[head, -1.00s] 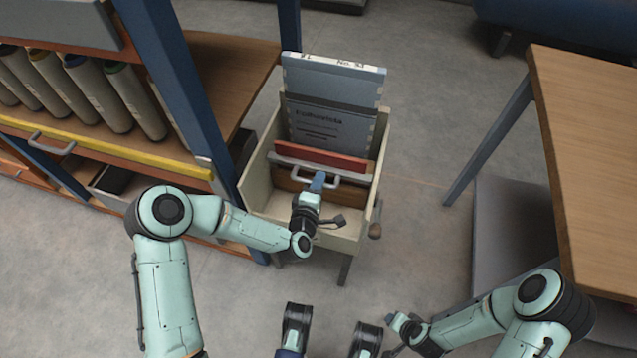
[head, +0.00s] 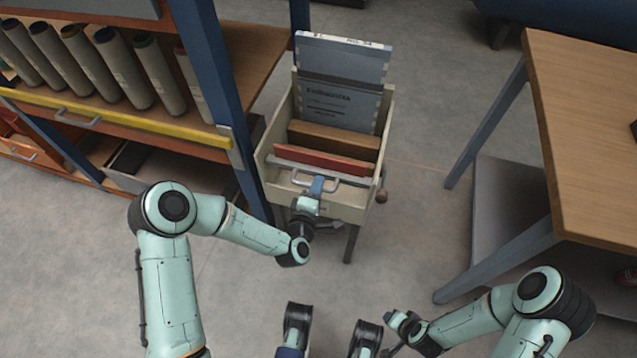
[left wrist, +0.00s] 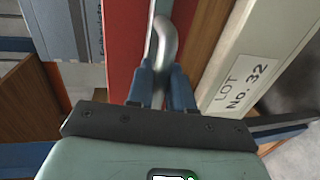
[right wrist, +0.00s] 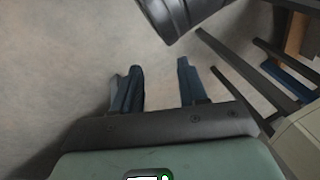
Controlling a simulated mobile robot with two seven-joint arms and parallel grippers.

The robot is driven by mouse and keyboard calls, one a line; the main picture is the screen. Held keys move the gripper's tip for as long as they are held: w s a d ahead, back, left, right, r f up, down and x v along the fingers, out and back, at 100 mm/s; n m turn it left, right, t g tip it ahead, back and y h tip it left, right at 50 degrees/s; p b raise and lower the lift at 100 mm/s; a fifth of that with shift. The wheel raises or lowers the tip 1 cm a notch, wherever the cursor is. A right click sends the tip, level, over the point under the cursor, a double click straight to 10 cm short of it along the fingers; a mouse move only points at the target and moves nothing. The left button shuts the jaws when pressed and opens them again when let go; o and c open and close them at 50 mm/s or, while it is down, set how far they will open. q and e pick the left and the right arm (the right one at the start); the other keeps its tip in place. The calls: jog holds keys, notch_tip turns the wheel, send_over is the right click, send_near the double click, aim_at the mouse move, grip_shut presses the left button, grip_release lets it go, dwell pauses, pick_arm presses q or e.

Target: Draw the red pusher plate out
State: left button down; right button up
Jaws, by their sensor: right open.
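The red pusher plate (head: 322,163) stands across the cream bin (head: 260,155), near its front, with a pale grey strip along its front side. A grey bar handle (head: 300,181) is on its front. My left gripper (head: 317,186) reaches in over the bin's front. In the left wrist view, its blue fingers (left wrist: 161,88) are closed around the handle (left wrist: 166,40), beside the red plate (left wrist: 125,45). A brown surface (head: 335,140) shows between sack and plate. My right gripper (right wrist: 158,88) is open and empty.
A shelf unit with a blue post (head: 215,80) and grey rolls stands close left of the bin. A wooden table (head: 590,120) stands at right. Grey floor is free between bin and table. The bin front (left wrist: 245,75) bears a lot label.

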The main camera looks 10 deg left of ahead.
pick_arm(q)
jog(key=shift+s+f, duration=0.1)
pick_arm(e)
jog(key=shift+w, duration=0.15)
pick_arm(q)
jog(key=c, duration=1.2)
grip_release()
jog(key=shift+s, duration=0.1)
jog(key=p+v, duration=0.4)
jog(key=v, duration=0.9)
jog(key=shift+s+p, duration=0.1)
jog(key=shift+p, duration=0.2)
pick_arm(e)
jog(key=s+a+r+g+y, duration=0.1)
jog(key=s+a+r+g, duration=0.1)
jog(key=s+r, duration=0.3)
jog(key=shift+s+a+n, duration=0.3)
jog(key=shift+s+a, duration=0.45)
jog(key=shift+s, duration=0.3)
